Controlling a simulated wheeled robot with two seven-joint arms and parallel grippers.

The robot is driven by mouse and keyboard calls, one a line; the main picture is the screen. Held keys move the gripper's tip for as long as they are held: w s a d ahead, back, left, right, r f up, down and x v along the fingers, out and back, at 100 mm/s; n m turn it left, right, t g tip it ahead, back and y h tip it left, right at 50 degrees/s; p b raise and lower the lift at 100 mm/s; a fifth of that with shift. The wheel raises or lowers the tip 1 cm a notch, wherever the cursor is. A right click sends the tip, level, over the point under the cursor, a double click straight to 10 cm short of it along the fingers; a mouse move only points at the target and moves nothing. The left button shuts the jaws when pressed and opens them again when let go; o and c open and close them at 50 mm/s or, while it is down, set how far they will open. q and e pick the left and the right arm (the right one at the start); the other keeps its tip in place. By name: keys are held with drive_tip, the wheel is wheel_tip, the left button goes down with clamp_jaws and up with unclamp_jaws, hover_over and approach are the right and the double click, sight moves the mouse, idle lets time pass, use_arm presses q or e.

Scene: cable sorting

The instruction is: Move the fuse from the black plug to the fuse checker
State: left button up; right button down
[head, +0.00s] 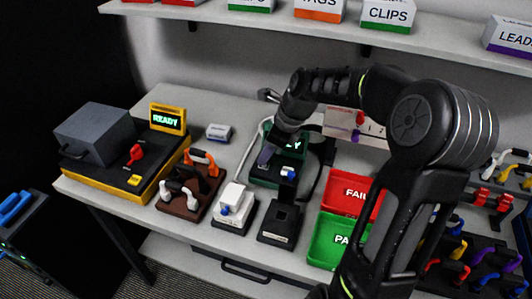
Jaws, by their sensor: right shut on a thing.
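The black plug (281,222) stands near the table's front edge, with a blue piece (289,175) above its back end. The fuse checker appears to be the dark green unit (262,175) behind it, with a green lit display partly hidden by my arm. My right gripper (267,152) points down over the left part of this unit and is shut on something. The held thing is too small and covered to make out clearly; it seems to be the fuse. I cannot tell whether it touches the unit. My left gripper is not in view.
A white plug (233,207) and a brown rack (180,209) stand left of the black plug. A yellow-based tester (140,189) is at the far left. Red (336,188) and green (325,254) trays lie right of the plug, near my arm. A shelf (290,24) runs above.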

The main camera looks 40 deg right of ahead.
drive_tip(key=shift+f, duration=0.15)
idle(0.3)
drive_tip(key=c, duration=0.8)
unclamp_jaws()
drive_tip(key=shift+r+p, duration=3.5)
drive_tip(key=shift+r, duration=0.55)
